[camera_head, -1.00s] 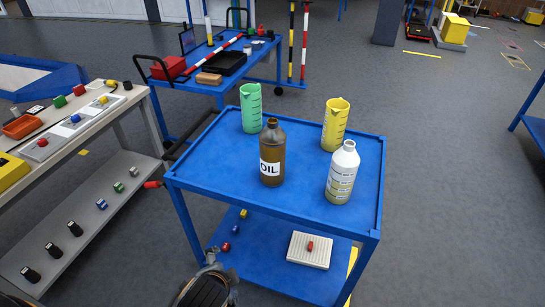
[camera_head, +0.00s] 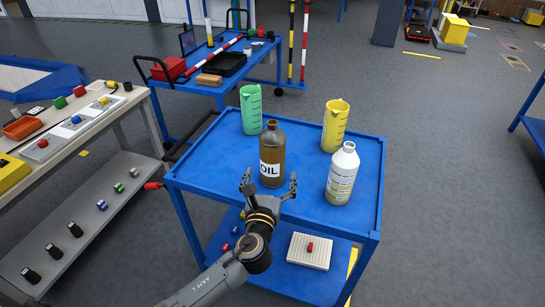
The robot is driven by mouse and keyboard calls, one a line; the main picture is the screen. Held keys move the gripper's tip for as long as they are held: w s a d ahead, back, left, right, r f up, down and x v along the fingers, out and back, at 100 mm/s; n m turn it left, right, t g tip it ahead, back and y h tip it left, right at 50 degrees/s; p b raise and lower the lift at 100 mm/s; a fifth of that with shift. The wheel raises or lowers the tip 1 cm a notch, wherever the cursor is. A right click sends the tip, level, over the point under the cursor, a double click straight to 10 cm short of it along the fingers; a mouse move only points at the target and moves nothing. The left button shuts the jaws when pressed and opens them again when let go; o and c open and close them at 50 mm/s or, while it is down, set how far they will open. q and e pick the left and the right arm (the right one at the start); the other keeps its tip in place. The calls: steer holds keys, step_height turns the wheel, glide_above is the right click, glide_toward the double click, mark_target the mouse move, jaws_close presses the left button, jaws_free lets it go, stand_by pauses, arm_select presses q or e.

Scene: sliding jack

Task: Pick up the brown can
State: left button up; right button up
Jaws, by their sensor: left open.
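The brown can (camera_head: 272,146), a bottle-shaped container with a white OIL label, stands upright on the blue cart top (camera_head: 215,165). My left gripper (camera_head: 268,182) is open in front of the can, its two fingers apart and pointing toward the can's lower part. The fingers appear to be on either side of the can's base in the picture; I cannot tell whether they touch it. The can's lowest edge is near the gripper and partly hard to see. My right gripper is not in view.
A green jug (camera_head: 251,109) stands behind the can to the left. A yellow jug (camera_head: 335,125) stands behind to the right, and a white bottle (camera_head: 342,174) to the right. A lower shelf holds a white block (camera_head: 309,252). A grey workbench (camera_head: 125,101) is at left.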

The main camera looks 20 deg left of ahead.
mark_target(273, 162)
arm_select(q)
steer(key=w, duration=0.3)
steer(key=shift+w+a, duration=0.3)
steer(key=w, duration=0.1)
steer(key=w+a, duration=0.1)
steer(key=w, duration=0.2)
steer(key=shift+w+a+r, duration=0.2)
steer(key=shift+w+a, duration=0.05)
steer(key=shift+w, duration=0.35)
steer(key=shift+c, duration=0.2)
steer(key=shift+r, duration=0.1)
steer(key=c, duration=1.7)
steer(key=shift+p, duration=0.3)
steer(key=shift+c, duration=0.2)
